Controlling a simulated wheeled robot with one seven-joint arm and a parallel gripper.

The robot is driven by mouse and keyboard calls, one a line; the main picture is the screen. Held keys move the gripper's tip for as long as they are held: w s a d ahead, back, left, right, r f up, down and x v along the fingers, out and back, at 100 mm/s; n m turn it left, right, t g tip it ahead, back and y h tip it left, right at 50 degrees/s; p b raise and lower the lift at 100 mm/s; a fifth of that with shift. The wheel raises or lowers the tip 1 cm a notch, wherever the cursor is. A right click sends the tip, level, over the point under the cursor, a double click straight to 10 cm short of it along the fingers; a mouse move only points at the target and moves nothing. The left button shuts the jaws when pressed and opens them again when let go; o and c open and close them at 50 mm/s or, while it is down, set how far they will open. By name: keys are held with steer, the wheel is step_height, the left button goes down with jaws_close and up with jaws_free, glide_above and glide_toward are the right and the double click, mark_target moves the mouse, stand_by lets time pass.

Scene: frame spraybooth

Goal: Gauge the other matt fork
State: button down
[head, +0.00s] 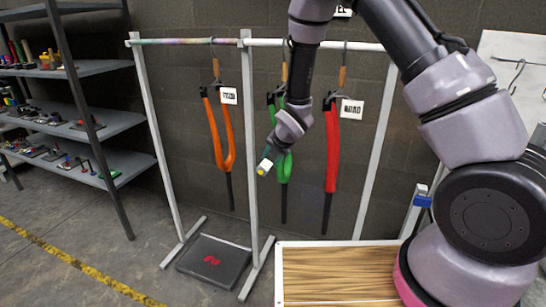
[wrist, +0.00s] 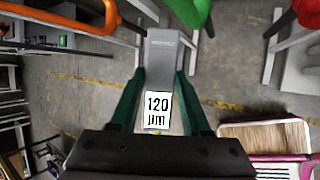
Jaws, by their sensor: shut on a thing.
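My gripper (head: 268,158) is shut on a small grey gauge (wrist: 162,55), held between its green fingers (wrist: 160,78) in the wrist view. The gauge's display reads 120 µm. Its pale, yellow-tipped end (head: 263,168) shows in the head view. Three forks hang from the rack: an orange fork (head: 218,140) at left, a green fork (head: 285,172) in the middle, partly hidden by my arm, and a red fork (head: 333,150) at right. The gauge is close to the green fork; I cannot tell whether they touch. Tags hang by the orange (head: 229,96) and red (head: 352,109) forks, their lettering unclear.
The rack's grey posts (head: 249,140) stand around the forks. A dark tray (head: 213,262) with red marks lies on the floor below. A wood-grained, white-edged surface (head: 340,272) stands at lower right. Shelves (head: 75,120) with small items stand at left. Floor at left front is clear.

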mark_target(264, 168)
steer(key=shift+s+a, duration=0.35)
steer(key=shift+s, duration=0.6)
steer(key=shift+s+a, duration=0.35)
steer(key=shift+s, duration=0.65)
steer(key=shift+s+a, duration=0.35)
steer(key=shift+s, duration=0.6)
